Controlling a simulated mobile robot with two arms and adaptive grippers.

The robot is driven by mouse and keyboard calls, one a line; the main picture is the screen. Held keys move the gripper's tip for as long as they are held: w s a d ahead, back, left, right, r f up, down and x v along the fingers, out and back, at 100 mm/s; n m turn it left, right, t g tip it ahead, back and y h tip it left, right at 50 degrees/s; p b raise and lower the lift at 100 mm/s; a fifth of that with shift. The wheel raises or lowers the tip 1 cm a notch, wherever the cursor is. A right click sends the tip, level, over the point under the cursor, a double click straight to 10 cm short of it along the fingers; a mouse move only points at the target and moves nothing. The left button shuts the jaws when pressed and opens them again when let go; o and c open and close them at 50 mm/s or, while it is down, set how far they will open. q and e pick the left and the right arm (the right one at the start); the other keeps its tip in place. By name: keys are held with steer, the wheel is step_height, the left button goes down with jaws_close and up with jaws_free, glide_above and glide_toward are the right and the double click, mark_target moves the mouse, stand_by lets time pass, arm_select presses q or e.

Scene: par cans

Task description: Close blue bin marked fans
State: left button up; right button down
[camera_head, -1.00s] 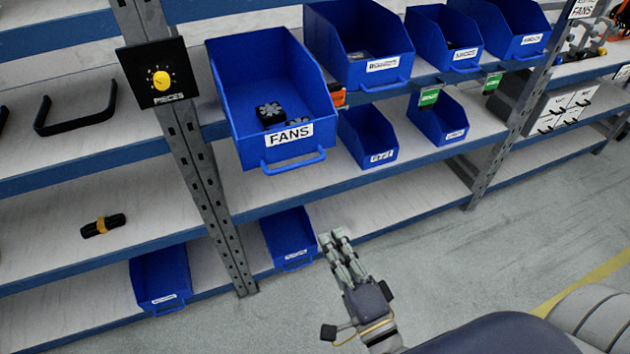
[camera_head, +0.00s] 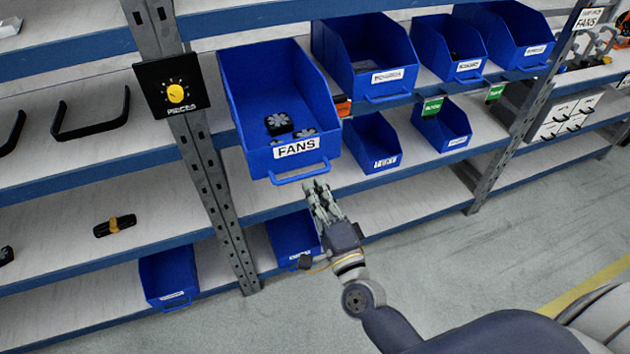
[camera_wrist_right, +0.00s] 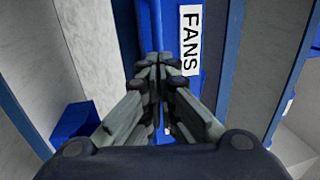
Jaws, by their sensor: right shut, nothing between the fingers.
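The blue bin marked FANS (camera_head: 262,95) sticks out past the front of the upper shelf in the head view, pulled forward of the other bins. Its white FANS label (camera_head: 297,148) and front handle (camera_head: 299,174) face me, and a few dark fans (camera_head: 279,124) lie inside. My right gripper (camera_head: 316,188) is shut and empty just below the handle. In the right wrist view my shut fingertips (camera_wrist_right: 160,62) overlap the bin's blue front beside the FANS label (camera_wrist_right: 190,40); I cannot tell whether they touch it. My left gripper is not in view.
Other blue bins (camera_head: 365,55) stand to the right on the same shelving. Smaller bins (camera_head: 168,275) sit on the lowest shelf. The floor in front is clear.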

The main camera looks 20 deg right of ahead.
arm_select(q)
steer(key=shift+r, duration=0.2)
arm_select(e)
steer(key=shift+w+r, duration=0.1)
steer(key=shift+w, duration=0.4)
